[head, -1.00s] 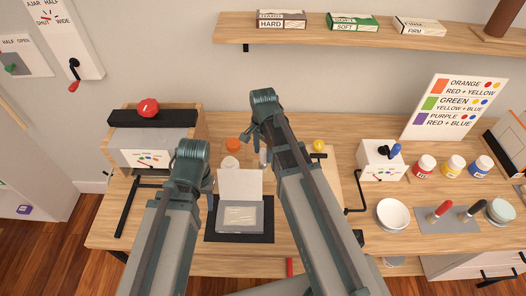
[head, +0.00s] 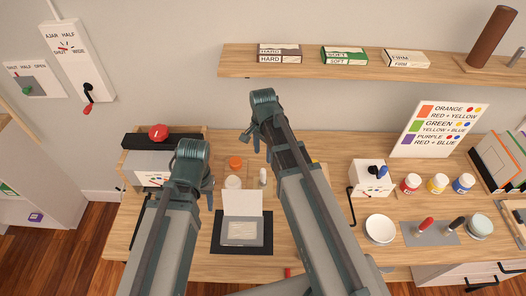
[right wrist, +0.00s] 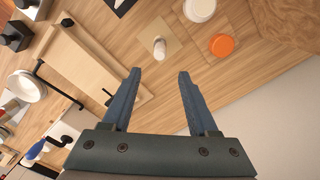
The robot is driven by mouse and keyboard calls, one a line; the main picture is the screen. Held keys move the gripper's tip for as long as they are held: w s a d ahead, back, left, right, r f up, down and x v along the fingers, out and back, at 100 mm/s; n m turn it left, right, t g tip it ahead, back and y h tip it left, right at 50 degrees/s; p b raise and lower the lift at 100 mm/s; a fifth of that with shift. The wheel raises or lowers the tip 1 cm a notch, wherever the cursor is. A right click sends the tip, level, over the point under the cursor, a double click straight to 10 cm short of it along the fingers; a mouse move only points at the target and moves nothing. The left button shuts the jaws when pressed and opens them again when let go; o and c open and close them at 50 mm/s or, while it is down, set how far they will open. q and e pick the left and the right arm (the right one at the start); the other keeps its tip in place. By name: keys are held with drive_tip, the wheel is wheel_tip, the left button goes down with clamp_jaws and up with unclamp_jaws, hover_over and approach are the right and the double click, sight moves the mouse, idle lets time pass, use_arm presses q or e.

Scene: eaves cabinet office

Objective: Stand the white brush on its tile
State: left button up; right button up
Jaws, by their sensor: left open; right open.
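A small white upright cylinder, seemingly the white brush (right wrist: 160,48), stands on a tan square tile (right wrist: 173,31) in the right wrist view; its shape is too plain to be sure. It also shows in the head view (head: 263,176), left of my right forearm. My right gripper (right wrist: 159,75) is open and empty, its fingers pointing toward the cylinder with a gap between them. In the head view my right gripper (head: 254,142) hangs above the desk's back part. My left gripper (head: 208,194) is open, left of the grey box; its fingertips are partly hidden.
An orange lid (right wrist: 222,45) and a white jar (right wrist: 199,8) are close to the cylinder. An open grey box (head: 242,231) lies on a dark mat in front. A white bowl (head: 380,229), paint jars and a knobbed white box (head: 370,178) stand right. A shelf (head: 370,68) runs behind.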

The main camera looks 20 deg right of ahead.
drive_tip(key=s+a+n+h, duration=0.1)
drive_tip(key=s+a+n, duration=0.9)
drive_tip(key=s+n, duration=0.4)
drive_tip(key=shift+s+a+n, duration=0.15)
drive_tip(key=shift+a+n, duration=0.1)
drive_tip(key=shift+n, duration=0.75)
